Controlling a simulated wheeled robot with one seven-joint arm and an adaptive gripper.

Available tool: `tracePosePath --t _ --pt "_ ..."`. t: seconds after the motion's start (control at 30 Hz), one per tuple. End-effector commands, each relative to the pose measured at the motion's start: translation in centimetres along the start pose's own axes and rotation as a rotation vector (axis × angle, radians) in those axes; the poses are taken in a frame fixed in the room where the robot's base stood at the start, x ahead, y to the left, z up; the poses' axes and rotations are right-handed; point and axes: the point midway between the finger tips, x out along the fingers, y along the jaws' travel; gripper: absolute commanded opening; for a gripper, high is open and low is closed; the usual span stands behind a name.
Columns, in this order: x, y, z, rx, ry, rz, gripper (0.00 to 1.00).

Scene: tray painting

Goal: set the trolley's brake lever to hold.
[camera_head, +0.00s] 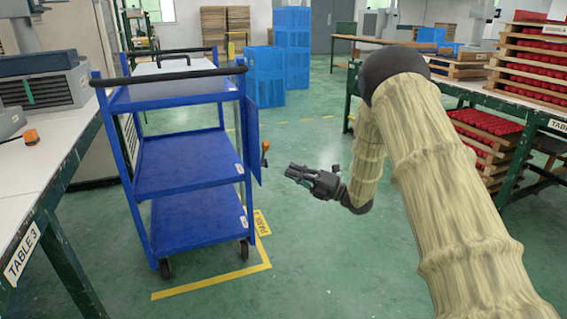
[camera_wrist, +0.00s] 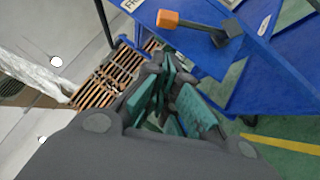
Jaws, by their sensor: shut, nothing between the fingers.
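A blue three-shelf trolley (camera_head: 190,160) stands left of centre, with a flat blue side panel (camera_head: 252,133) facing my arm. Its brake lever (camera_head: 265,152) has an orange grip and stands out from that panel. In the wrist view the lever (camera_wrist: 200,27) shows as an orange block on a dark arm, reaching from a dark pivot on the blue panel. A label beside it is cut off at the frame edge. My gripper (camera_head: 290,171) is shut and empty, to the right of the lever and a little below it, apart from it. In the wrist view my fingertips (camera_wrist: 172,75) lie below the lever.
The trolley stands over a yellow floor marking (camera_head: 212,282). Table 3 (camera_head: 50,165) is on the left, with an orange object (camera_head: 31,137) on it. Racks of red items (camera_head: 537,60) stand at the right. Blue crates (camera_head: 292,50) are stacked behind. The green floor around my gripper is clear.

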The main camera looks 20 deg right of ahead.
Motion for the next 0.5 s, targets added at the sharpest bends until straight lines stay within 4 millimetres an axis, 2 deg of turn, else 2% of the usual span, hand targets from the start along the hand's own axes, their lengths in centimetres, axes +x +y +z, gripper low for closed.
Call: tracePosePath --t 0.2,0.5 --pt "-2.2 0.0 0.0 0.001 -0.002 -0.001 0.0" --pt "-2.7 -0.1 0.1 0.0 -0.003 0.0 0.0"
